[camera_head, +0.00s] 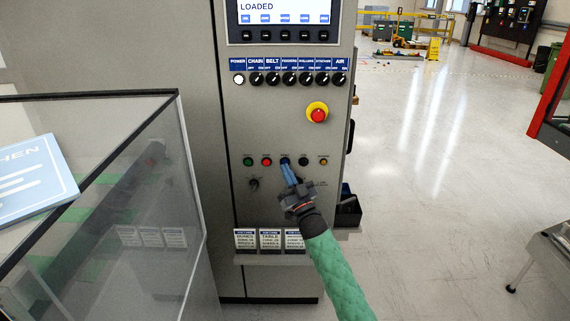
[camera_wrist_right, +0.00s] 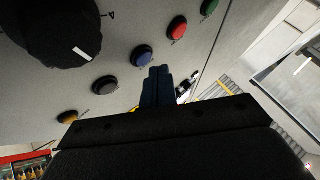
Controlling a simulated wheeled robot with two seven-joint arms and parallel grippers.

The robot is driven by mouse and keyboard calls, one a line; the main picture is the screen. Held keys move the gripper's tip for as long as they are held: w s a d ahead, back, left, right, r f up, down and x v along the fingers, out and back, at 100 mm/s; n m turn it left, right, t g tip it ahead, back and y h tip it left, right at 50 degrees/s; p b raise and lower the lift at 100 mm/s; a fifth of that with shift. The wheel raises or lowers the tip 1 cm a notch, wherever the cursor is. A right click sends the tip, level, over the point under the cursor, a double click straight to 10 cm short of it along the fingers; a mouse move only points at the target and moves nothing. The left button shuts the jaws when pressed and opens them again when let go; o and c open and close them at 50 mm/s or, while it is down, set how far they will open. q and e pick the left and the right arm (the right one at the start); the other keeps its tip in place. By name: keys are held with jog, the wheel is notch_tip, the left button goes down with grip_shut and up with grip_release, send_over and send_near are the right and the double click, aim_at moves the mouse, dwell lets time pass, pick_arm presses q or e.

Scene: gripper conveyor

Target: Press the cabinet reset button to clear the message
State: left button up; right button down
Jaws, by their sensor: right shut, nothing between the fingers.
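The grey cabinet (camera_head: 285,205) faces me, with a row of small buttons: green (camera_head: 248,161), red (camera_head: 267,161), blue (camera_head: 285,161), black (camera_head: 303,161) and amber (camera_head: 324,161). Their labels are too small to read, so I cannot confirm which is reset. My right gripper (camera_head: 288,173) is shut and empty, its blue fingers pointing up at the blue button. In the right wrist view the fingertips (camera_wrist_right: 159,70) are right beside the blue button (camera_wrist_right: 142,56); whether they touch it is unclear. The cabinet screen (camera_head: 285,12) reads "LOADED". My left gripper is out of view.
A red emergency stop (camera_head: 318,114) on a yellow ring and a row of black selector knobs (camera_head: 290,79) sit above. A black knob (camera_wrist_right: 60,30) shows in the wrist view. A clear-walled enclosure (camera_head: 150,200) stands left. Label cards (camera_head: 270,239) sit below; open floor lies right.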

dwell(0.4)
jog(key=shift+w, duration=0.45)
jog(key=shift+w, duration=0.3)
dwell(0.7)
jog(key=shift+s+r, duration=0.1)
jog(key=shift+s, duration=0.05)
jog(key=shift+s+p, duration=0.35)
jog(key=shift+s, duration=0.25)
jog(key=shift+s, duration=0.1)
jog(key=s+p, duration=0.2)
jog(key=s, duration=0.2)
jog(key=shift+s, duration=0.4)
